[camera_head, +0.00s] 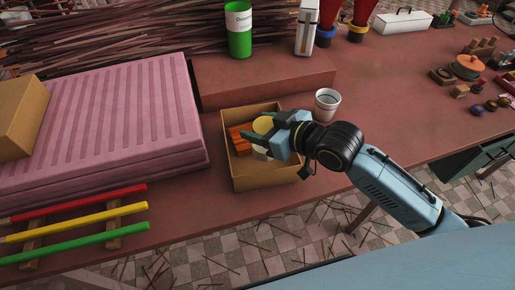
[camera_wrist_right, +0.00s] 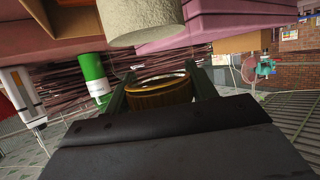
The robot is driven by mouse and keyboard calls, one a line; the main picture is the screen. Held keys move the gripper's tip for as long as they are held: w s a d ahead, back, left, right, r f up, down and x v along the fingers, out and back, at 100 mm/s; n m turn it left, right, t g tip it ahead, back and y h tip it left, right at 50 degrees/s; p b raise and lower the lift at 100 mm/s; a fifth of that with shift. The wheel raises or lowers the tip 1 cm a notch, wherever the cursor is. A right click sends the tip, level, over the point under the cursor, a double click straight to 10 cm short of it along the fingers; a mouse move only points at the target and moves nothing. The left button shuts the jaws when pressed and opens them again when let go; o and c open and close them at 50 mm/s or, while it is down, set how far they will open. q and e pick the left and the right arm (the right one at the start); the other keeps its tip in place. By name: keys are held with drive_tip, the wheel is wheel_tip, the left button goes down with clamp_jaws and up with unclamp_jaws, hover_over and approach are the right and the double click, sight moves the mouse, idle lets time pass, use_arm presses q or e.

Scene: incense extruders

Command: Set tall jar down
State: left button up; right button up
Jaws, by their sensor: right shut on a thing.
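My right gripper (camera_head: 262,130) is over the open cardboard box (camera_head: 266,180) in the head view, shut on a jar. The jar's round pale yellow top (camera_head: 263,124) shows between the fingers; the arm hides much of it. In the right wrist view, which is upside down, a round amber jar with a gold rim (camera_wrist_right: 158,92) sits between the two fingers. A rough cream cylinder (camera_wrist_right: 140,22) shows close by, at that view's top edge. I cannot tell whether the jar touches the box floor. My left gripper is not in view.
Orange bundles (camera_head: 240,138) lie in the box's left part. A white cup (camera_head: 327,104) stands just right of the box. A raised brown block (camera_head: 265,80) is behind it, and a pink ridged slab (camera_head: 120,110) is to the left.

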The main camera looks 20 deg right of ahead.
drive_tip(key=shift+w+a+r+n+y, duration=0.15)
drive_tip(key=shift+w+n+y, duration=0.15)
drive_tip(key=shift+n, duration=0.1)
drive_tip(key=shift+w+g, duration=0.1)
drive_tip(key=shift+g, duration=0.3)
drive_tip(key=shift+a+f+n+y, duration=0.1)
drive_tip(key=shift+f+n+y, duration=0.1)
drive_tip(key=shift+n+y, duration=0.1)
wheel_tip(320, 180, down, 6)
drive_tip(key=shift+w+r+b, duration=0.1)
drive_tip(key=shift+r+b, duration=0.15)
drive_tip(key=shift+b, duration=0.1)
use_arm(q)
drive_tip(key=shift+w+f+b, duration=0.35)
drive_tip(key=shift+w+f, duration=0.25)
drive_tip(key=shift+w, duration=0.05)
use_arm(e)
drive_tip(key=shift+f, duration=2.05)
drive_tip(key=shift+f, duration=0.2)
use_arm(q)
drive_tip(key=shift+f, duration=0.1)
use_arm(e)
drive_tip(key=o, duration=1.1)
